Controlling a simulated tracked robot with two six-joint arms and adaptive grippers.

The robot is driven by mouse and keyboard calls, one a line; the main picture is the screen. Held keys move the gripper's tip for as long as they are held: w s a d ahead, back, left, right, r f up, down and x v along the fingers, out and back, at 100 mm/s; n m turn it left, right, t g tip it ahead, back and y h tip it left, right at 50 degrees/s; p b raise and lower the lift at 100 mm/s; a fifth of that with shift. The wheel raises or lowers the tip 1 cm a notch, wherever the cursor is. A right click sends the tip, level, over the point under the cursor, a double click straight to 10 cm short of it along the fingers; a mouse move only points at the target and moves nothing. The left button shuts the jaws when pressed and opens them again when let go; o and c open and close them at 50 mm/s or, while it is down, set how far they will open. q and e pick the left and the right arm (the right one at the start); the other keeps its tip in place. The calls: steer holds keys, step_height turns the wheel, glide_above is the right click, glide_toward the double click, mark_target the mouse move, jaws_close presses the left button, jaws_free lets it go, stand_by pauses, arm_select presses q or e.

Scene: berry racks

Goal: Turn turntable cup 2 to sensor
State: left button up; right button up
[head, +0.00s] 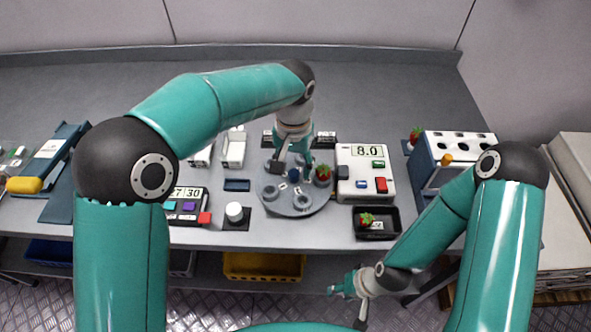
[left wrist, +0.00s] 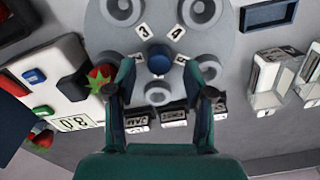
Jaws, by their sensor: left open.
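The grey turntable (head: 290,207) lies flat at the table's middle, with several ring cups around its rim. In the left wrist view, a blue centre knob (left wrist: 160,60) is ringed by number tags; 3 and 4 read clearly, others are partly covered. A strawberry (head: 322,172) sits on the right rim, beside the sensor box (head: 380,199) whose display reads 8.0. In the left wrist view this strawberry (left wrist: 101,78) is close to one finger. My left gripper (left wrist: 160,78) is open and empty over the turntable, fingers either side of the knob. My right gripper (head: 347,298) is open and empty before the table.
A black tray (head: 387,233) with another strawberry lies in front of the sensor box. A blue-and-white rack (head: 460,141) stands to the right. A keypad box (head: 186,217) and a white round knob (head: 235,211) stand left of the turntable. A yellow bin (head: 264,267) is below.

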arm_select(q)
step_height(320, 180, up, 9)
stand_by(0.3)
step_height(320, 180, up, 9)
steer(key=p, duration=0.9)
glide_above(294, 172)
step_height(294, 172, up, 2)
steer(key=shift+r, duration=0.1)
stand_by(0.8)
